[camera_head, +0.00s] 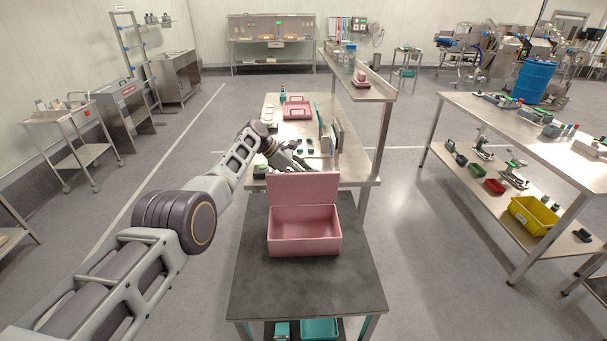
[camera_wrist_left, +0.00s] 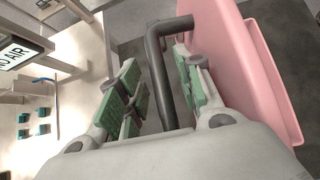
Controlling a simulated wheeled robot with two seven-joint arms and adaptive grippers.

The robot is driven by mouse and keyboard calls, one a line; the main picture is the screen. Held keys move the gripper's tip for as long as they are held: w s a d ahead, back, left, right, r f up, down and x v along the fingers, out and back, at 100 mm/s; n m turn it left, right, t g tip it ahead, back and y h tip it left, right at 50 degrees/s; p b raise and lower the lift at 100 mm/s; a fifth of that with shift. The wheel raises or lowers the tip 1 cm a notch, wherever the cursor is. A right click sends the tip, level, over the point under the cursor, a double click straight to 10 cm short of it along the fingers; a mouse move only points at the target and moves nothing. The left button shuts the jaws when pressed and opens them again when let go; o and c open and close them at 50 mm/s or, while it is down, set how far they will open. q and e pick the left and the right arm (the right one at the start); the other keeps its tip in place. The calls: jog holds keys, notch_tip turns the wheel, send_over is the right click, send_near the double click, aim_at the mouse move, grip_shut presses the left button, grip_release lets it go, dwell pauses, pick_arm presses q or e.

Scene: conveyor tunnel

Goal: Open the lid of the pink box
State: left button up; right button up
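The pink box (camera_head: 304,245) stands on the dark-topped table, and its inside is visible and empty. Its lid (camera_head: 303,188) stands up along the box's far edge, open. In the left wrist view the lid (camera_wrist_left: 247,70) fills the right side. A dark grey bent handle (camera_wrist_left: 163,75) projects from it. My left gripper (camera_head: 298,160) is behind the lid, partly hidden by it. In the wrist view its green-padded fingers (camera_wrist_left: 160,92) are apart on either side of the handle, with a gap showing. My right gripper is in neither view.
The dark table top (camera_head: 310,295) is clear around the box. Another steel bench (camera_head: 500,115) stands at the right, with open floor between.

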pick_arm(q)
jog(key=shift+r, duration=0.15)
jog(key=shift+a+r, duration=0.15)
jog(key=shift+r, duration=0.05)
jog(key=shift+a+r, duration=0.35)
jog(key=shift+r, duration=0.1)
jog(key=v, duration=1)
jog(key=shift+a, duration=0.15)
jog(key=shift+s, duration=0.1)
